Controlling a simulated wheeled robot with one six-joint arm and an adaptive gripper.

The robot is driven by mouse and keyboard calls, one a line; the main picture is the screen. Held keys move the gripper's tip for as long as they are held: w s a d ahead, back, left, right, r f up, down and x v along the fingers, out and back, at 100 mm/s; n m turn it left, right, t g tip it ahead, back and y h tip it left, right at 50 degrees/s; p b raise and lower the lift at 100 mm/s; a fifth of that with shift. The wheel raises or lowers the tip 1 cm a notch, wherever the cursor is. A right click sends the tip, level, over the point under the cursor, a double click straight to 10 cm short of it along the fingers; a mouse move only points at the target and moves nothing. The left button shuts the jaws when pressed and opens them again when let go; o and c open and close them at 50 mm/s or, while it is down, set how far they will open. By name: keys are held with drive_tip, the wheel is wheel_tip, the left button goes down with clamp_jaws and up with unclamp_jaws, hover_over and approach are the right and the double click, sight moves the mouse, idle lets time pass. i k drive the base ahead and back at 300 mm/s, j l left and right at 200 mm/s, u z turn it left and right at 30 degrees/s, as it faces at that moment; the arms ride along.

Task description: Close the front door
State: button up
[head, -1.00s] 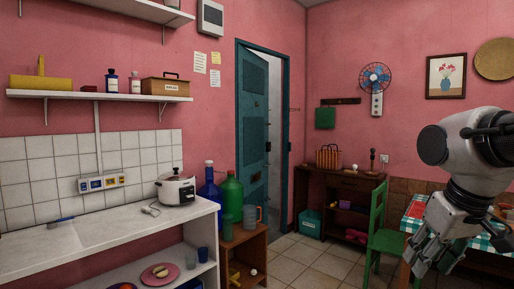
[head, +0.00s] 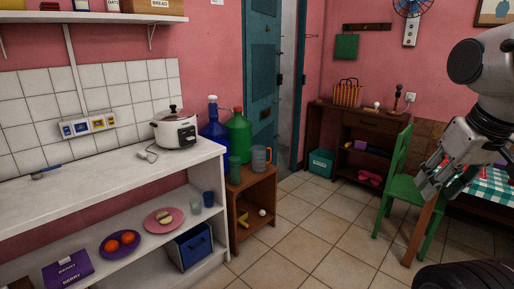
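The front door (head: 261,75) is a blue-green panel door in a matching frame (head: 302,90) on the back wall. It stands ajar, with a pale gap between the door's right edge and the frame. Its upper part is cut off by the top of the picture. A small dark fitting shows on the door, too small to make out. My gripper (head: 428,188) hangs at the right, in front of the green chair and table, far from the door and touching nothing that I can tell. Its fingers point down and left; whether they are spread is unclear.
A white counter (head: 100,182) runs along the left. A green chair (head: 396,190) and table (head: 425,235) are right. Tiled floor (head: 315,235) is free between.

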sight(263, 80)
drive_tip(key=i+z, duration=0.1)
drive_tip(key=i, duration=0.6)
drive_tip(key=i+z, duration=0.15)
drive_tip(key=i, duration=0.55)
drive_tip(key=i+j+z, duration=0.1)
drive_tip(key=i, duration=0.6)
drive_tip(key=i+j+z, duration=0.15)
drive_tip(key=i, duration=0.55)
drive_tip(key=i+z, duration=0.25)
drive_tip(key=i, duration=1.9)
drive_tip(key=i+u, duration=0.2)
drive_tip(key=i, duration=0.2)
drive_tip(key=i+l+u, duration=0.2)
drive_tip(key=i, duration=0.25)
drive_tip(key=i+l+u, duration=0.2)
drive_tip(key=i, duration=0.2)
drive_tip(key=j, duration=0.1)
